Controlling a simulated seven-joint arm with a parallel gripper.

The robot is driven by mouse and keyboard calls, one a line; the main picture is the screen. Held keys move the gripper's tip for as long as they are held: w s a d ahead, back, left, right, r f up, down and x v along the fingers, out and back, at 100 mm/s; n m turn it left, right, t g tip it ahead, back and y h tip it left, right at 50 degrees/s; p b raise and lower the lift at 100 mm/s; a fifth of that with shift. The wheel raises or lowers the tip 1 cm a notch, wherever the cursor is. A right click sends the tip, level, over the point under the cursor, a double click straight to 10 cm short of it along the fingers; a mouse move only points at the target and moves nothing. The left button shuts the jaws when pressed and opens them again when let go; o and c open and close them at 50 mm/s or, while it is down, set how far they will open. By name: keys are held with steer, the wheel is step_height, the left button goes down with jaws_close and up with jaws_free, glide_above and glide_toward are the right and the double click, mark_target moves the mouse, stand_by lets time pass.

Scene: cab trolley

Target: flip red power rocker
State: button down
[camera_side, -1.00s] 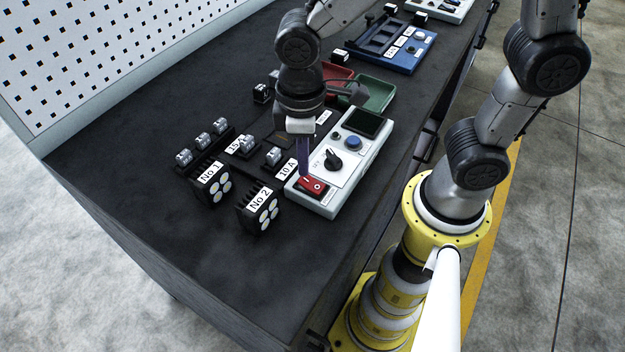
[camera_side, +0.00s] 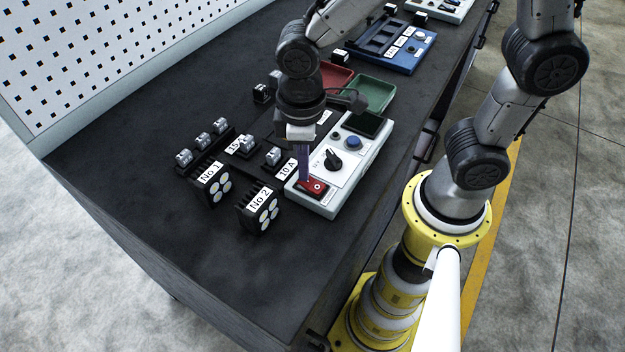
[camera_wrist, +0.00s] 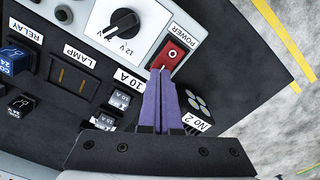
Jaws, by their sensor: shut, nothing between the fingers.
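The red power rocker (camera_side: 317,188) sits at the near end of a light grey control box (camera_side: 328,207). In the wrist view the rocker (camera_wrist: 172,54) shows its white round mark beside a "POWER" label. My gripper (camera_side: 306,180) points down with its purple fingers together and empty. In the wrist view the fingertips (camera_wrist: 161,71) overlap the near end of the rocker. They are at or just above its surface; I cannot tell whether they press on it. The fingers hide that end of the rocker.
A black knob (camera_side: 333,160) and a blue button (camera_side: 353,143) share the box. Lamps No 1 (camera_side: 213,185) and No 2 (camera_side: 259,208) stand left of it. Green (camera_side: 375,94) and red (camera_side: 336,76) trays lie behind. The near table top is clear.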

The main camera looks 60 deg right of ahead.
steer(key=shift+f, duration=0.4)
steer(key=shift+r, duration=3.55)
steer(key=s+d+r+m+t, duration=0.2)
steer(key=d+r+m+t, duration=0.1)
steer(key=d+r, duration=0.45)
steer(key=s+d+f+m+t, duration=0.1)
steer(key=s+d+m+t, duration=0.1)
steer(key=s+d, duration=0.3)
steer(key=shift+s+m+t, duration=0.3)
steer(key=shift+s+m, duration=0.2)
steer(key=shift+s, duration=0.2)
